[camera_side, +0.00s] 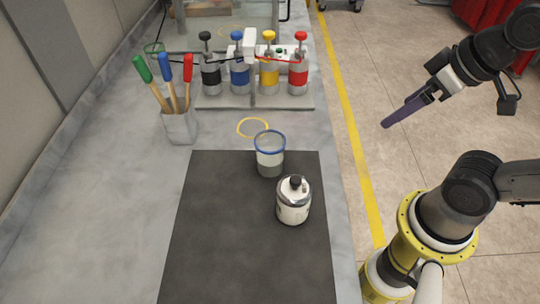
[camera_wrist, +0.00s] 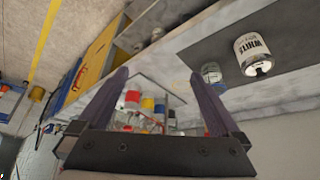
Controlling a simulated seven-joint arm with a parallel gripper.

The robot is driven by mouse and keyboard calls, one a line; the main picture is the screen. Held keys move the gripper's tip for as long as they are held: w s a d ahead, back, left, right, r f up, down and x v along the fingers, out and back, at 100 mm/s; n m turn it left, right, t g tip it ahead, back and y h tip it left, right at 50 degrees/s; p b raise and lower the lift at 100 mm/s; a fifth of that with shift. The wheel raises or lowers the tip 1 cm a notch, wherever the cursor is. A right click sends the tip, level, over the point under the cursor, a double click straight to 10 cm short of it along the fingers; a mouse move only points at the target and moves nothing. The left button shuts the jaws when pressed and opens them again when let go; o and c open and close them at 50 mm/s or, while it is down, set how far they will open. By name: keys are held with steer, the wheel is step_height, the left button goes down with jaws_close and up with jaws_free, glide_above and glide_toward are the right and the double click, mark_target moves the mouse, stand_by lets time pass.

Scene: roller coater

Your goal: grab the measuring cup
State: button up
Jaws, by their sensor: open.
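The measuring cup (camera_side: 270,154) is clear with a blue rim and stands upright on the far right part of the black mat (camera_side: 220,235). In the wrist view the cup (camera_wrist: 212,74) shows small, beyond the right finger. My gripper (camera_side: 386,124) is raised over the floor side, to the right of the bench and well apart from the cup. In the wrist view its two purple fingers (camera_wrist: 160,88) are spread wide with nothing held between them.
A white metal can (camera_side: 294,201) stands close in front of the cup; it also shows in the wrist view (camera_wrist: 252,55). A holder (camera_side: 180,126) with colored-handled tools is at left. Several pump bottles (camera_side: 240,76) stand behind. The left bench is clear.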

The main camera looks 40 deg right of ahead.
steer(key=w+a+r+m+y, duration=0.25)
steer(key=w+m, duration=0.25)
steer(key=m, duration=0.7)
steer(key=m+g+y, duration=0.2)
steer(key=m+g, duration=0.1)
steer(key=m, duration=0.8)
glide_above(274, 135)
steer(key=s+d, duration=0.2)
step_height(274, 135, down, 3)
steer(key=shift+g+h, duration=0.25)
steer(key=shift+g, duration=0.15)
steer(key=x, duration=0.9)
steer(key=shift+s+a+f, duration=0.15)
steer(key=shift+s+f, duration=0.05)
steer(key=shift+s, duration=0.15)
steer(key=shift+x, duration=3.2)
steer(key=shift+s, duration=0.15)
steer(key=shift+c, duration=0.3)
